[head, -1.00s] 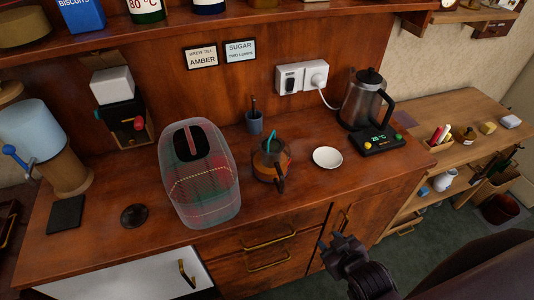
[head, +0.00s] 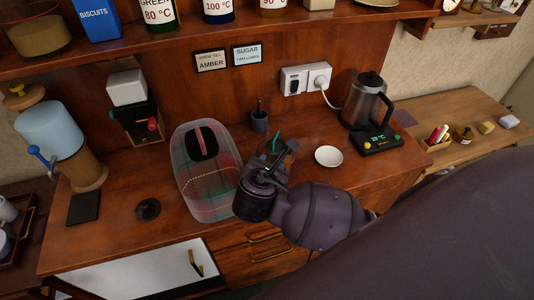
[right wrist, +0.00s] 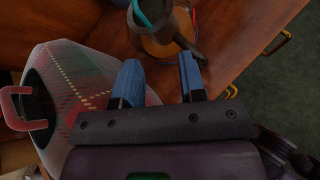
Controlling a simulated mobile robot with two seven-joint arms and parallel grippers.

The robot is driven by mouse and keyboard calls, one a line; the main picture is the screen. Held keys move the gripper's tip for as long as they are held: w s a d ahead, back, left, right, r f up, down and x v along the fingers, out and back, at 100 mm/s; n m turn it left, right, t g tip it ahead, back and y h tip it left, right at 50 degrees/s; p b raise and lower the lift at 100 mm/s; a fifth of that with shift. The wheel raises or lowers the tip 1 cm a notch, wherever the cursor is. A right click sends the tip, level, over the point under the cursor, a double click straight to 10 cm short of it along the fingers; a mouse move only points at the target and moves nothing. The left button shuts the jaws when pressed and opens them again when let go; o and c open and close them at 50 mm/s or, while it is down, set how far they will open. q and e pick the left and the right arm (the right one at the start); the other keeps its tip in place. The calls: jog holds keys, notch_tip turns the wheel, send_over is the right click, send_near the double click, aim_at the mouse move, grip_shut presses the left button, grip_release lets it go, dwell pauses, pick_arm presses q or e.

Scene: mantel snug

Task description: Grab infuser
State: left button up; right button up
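The infuser shows only as a teal handle (head: 276,138) standing out of the glass teapot (head: 267,149); its lower part is hidden. The teapot stands on the wooden counter, largely covered by my right gripper (head: 285,155) in the head view. In the right wrist view, the teapot (right wrist: 165,30) with amber liquid is just beyond my fingertips, and the teal handle (right wrist: 144,14) is at the top edge. The right gripper (right wrist: 159,68) is open, its two blue fingers apart with nothing between them. My left gripper is in neither view.
A tartan tea cosy (head: 205,180) in a translucent shell stands close left of the teapot. A white saucer (head: 328,156) and a kettle (head: 366,105) are to the right; a cup (head: 259,122) stands behind. A shelf with jars runs overhead.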

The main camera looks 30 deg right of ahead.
aim_at(275, 139)
jog(key=shift+w+d+f+n+t+h+p, duration=0.15)
jog(key=shift+w+d+n+h, duration=0.25)
jog(key=shift+w+d, duration=0.95)
jog(key=shift+w+d+n+t+h+p, duration=0.2)
jog(key=shift+w+d+n, duration=0.35)
jog(key=shift+w+d, duration=0.7)
jog(key=shift+w+d+f+n+t+h+p, duration=0.15)
jog(key=shift+w+d+n+h, duration=0.25)
jog(key=shift+w+d, duration=0.95)
jog(key=shift+w+a, duration=0.35)
jog(key=shift+a, duration=0.05)
jog(key=shift+c, duration=0.2)
grip_shut()
